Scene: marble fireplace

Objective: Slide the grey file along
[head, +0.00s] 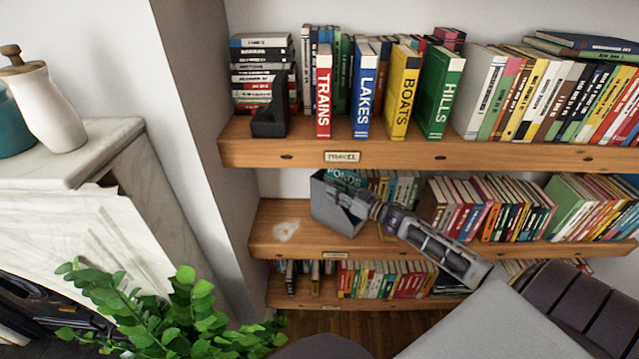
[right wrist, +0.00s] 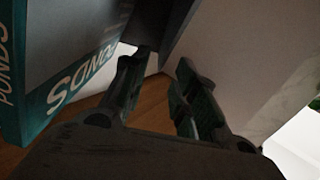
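The grey file (head: 331,206) stands at the left part of the middle shelf. A teal book marked PONDS (head: 345,178) is in it; the book also shows at the left of the right wrist view (right wrist: 62,88). My right gripper (head: 362,204) is at the file's right side, overlapping it in the head view. In the right wrist view its two fingers (right wrist: 162,78) are apart. A dark grey panel of the file (right wrist: 165,35) shows just beyond the fingertips; I cannot tell whether they touch it. My left gripper is not in view.
The middle shelf (head: 275,222) is bare left of the file, apart from a pale patch. Rows of books (head: 485,208) fill it to the right. The upper shelf (head: 390,152) overhangs, with a TRAVEL label. A green plant (head: 180,315) and a marble mantel (head: 75,155) stand at left.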

